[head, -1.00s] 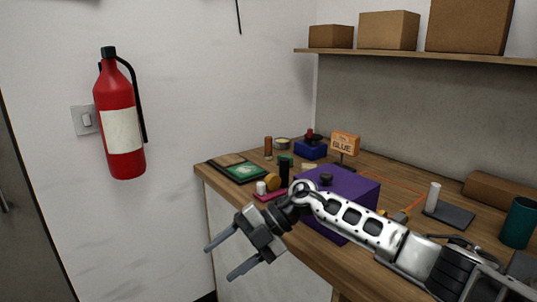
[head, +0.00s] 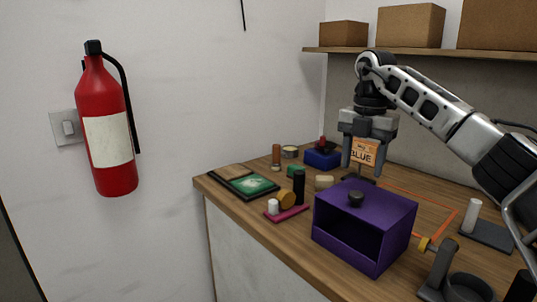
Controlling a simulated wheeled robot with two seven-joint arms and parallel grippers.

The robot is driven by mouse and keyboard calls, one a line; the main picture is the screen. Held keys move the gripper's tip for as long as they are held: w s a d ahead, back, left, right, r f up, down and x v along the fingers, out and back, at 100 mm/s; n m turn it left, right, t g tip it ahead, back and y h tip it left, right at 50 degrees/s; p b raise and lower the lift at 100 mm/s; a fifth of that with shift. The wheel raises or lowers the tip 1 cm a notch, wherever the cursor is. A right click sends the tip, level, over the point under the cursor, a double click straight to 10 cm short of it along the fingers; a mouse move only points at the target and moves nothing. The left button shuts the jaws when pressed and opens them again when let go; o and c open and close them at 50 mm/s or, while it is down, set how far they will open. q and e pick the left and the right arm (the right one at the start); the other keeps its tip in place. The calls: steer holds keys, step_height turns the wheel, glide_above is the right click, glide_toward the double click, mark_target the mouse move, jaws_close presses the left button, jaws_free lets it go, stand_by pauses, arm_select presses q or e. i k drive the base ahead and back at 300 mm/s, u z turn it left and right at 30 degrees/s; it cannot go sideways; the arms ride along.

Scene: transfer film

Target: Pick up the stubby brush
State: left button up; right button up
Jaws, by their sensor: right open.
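A short brown upright cylinder with a paler foot (head: 276,156), which looks like the stubby brush, stands near the back left of the wooden worktop. It is too small to make out bristles. My right gripper (head: 361,162) points down, open, over the back of the worktop to the right of the brush and clear of it. Its fingers are on either side of the orange sign reading BLUE (head: 364,152) in the picture; I cannot tell whether they touch it. My left gripper is out of view.
A purple open-fronted box (head: 335,212) stands near the front edge. A shelf (head: 430,52) overhangs the back.

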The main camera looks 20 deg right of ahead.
mark_target(276, 166)
steer(key=i, duration=1.6)
